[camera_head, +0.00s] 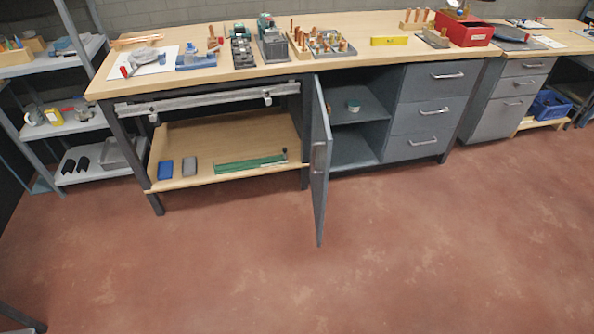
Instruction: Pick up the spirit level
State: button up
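A short yellow bar, which looks like the spirit level (389,40), lies on the wooden top of the workbench (350,58), right of centre and near the front edge. It sits between a wooden tray with copper-coloured parts on its left and a red box on its right, apart from both. My gripper is not in view.
A grey cabinet door (320,160) stands open below the bench and juts out over the floor. A red box (463,30) and a tray of copper-coloured parts (328,42) stand on the bench. The red-brown floor (400,250) in front is clear.

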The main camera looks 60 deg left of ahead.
aim_at(400, 40)
jog(key=z, duration=0.3)
jog(key=k, duration=0.4)
jog(key=u, duration=2.1)
jog(key=i, duration=1)
jog(key=u, duration=0.15)
jog(key=k, duration=0.3)
